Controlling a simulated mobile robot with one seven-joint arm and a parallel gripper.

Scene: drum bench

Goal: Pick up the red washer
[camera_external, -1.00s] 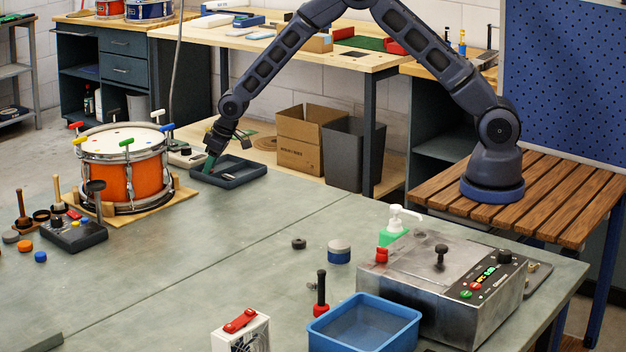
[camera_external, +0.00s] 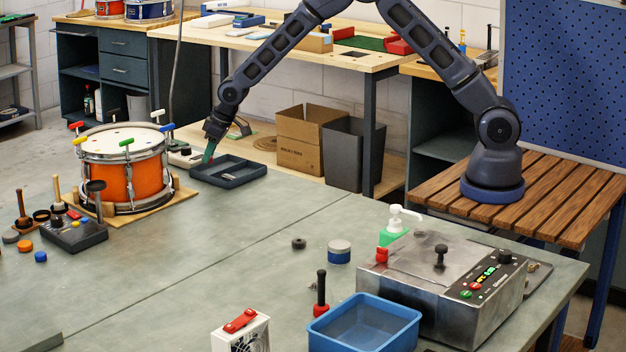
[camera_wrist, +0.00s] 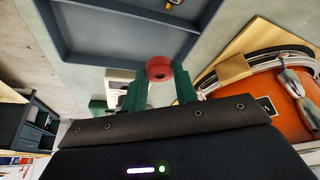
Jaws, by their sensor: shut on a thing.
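The red washer (camera_wrist: 159,69) shows in the wrist view between the two green fingertips of my gripper (camera_wrist: 160,90). The fingers are shut on it, and its round face with a dark centre points toward the tray. In the external view my gripper (camera_external: 209,156) is above the left end of the dark grey tray (camera_external: 240,179), beside the orange drum. The washer is too small to make out there. The same tray (camera_wrist: 130,55) fills the top of the wrist view, just beyond the washer.
The orange drum (camera_external: 130,175) stands on a wooden base left of my gripper, with coloured-handled keys around its rim. A small metal part (camera_external: 229,177) lies in the tray. A blue bin (camera_external: 365,325) and metal device (camera_external: 440,285) stand at front right.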

